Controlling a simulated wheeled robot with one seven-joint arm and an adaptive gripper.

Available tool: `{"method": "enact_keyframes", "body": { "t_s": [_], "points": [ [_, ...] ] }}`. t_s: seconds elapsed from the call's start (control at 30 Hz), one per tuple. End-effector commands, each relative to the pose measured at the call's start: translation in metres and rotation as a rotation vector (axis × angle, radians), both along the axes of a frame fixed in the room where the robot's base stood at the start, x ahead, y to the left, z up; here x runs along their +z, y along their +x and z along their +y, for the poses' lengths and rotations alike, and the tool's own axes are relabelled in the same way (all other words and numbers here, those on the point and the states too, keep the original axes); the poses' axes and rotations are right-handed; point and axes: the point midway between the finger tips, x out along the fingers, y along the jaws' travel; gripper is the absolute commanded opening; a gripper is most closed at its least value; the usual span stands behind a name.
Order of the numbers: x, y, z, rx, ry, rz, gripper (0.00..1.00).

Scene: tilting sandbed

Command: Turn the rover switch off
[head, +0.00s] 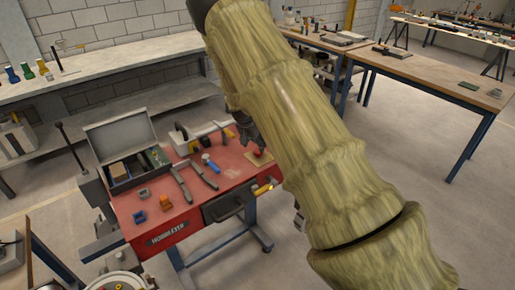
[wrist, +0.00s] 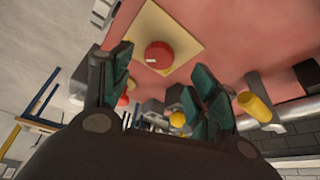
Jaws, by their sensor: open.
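The switch is a red round knob (wrist: 159,55) with a small white mark on its edge. It sits on a square yellow plate (wrist: 185,33) on the red cart top (wrist: 255,30). In the head view the knob (head: 258,153) shows small on its plate (head: 262,160) near the cart's right side. My gripper (wrist: 160,78) is open, with its dark green finger pads apart. In the wrist view the knob appears just beyond the gap between the fingertips; I cannot tell whether they touch it. In the head view my gripper (head: 250,140) is over the plate, partly hidden by my arm.
A wooden table (head: 420,70) stands at right, and a white bench (head: 100,62) runs along the back left.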

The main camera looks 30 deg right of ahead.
Motion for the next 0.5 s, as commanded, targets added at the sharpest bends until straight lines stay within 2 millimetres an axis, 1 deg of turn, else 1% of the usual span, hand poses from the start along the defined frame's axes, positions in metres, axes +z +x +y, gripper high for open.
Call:
{"method": "enact_keyframes", "body": {
  "t_s": [0.3, 0.5],
  "points": [
    [-0.034, 0.006, -0.013, 0.0, 0.0, 0.001, 0.6],
    [-0.048, 0.009, -0.019, 0.0, 0.0, 0.001, 0.6]
  ]
}}
